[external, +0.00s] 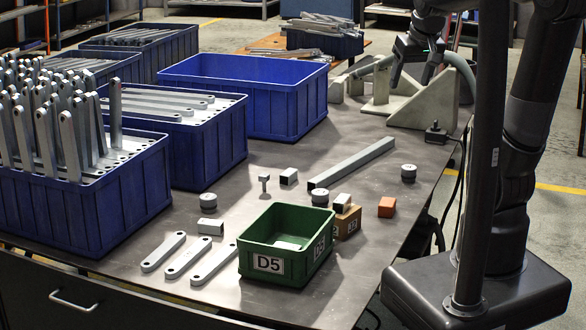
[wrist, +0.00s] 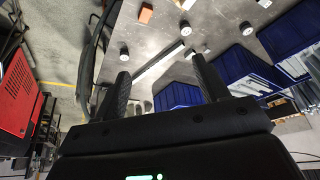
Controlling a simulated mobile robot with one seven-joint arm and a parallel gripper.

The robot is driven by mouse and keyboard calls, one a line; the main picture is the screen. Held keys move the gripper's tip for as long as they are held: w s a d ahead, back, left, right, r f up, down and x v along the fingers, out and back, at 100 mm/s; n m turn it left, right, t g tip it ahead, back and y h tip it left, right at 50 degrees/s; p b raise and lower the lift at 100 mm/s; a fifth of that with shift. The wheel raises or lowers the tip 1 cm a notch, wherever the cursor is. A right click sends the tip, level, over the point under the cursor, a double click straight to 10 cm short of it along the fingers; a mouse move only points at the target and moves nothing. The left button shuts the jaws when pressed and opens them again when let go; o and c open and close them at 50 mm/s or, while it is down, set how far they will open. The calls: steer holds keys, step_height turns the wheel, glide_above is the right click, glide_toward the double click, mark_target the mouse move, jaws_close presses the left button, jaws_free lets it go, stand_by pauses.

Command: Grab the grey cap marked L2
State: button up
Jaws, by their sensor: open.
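Three grey round caps stand on the metal table in the external view: one at the left (external: 208,201), one behind the green bin (external: 320,196) and one at the right (external: 408,172). Their marks are too small to read, so I cannot tell which is L2. Small round grey pieces also show in the wrist view, one at the left (wrist: 124,28) and one at the right (wrist: 246,28). My gripper (external: 414,76) is high above the far right part of the table, beyond the caps. Its fingers (wrist: 160,68) are apart with nothing between them.
A green bin (external: 258,264) marked D5 stands at the front. An orange block (external: 387,207), a cardboard box (external: 348,222) and a long metal bar (external: 352,163) lie near the caps. Blue crates (external: 288,100) fill the left and back. A grey bracket fixture (external: 425,105) stands below my gripper.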

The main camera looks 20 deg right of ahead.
steer(key=w+a+f+g, duration=0.15)
steer(key=w+f, duration=0.25)
steer(key=w, duration=0.6)
steer(key=g, duration=0.2)
glide_above(320, 191)
steer(key=s, duration=0.2)
step_height(320, 191, down, 23)
steer(key=f, duration=0.2)
steer(key=w+f, duration=0.1)
steer(key=f, duration=0.3)
steer(key=shift+w+a+f, duration=0.2)
steer(key=shift+a, duration=0.05)
steer(key=f, duration=0.5)
steer(key=shift+w+d, duration=0.15)
steer(key=shift+d, duration=0.1)
steer(key=c, duration=1.1)
steer(key=shift+r, duration=0.1)
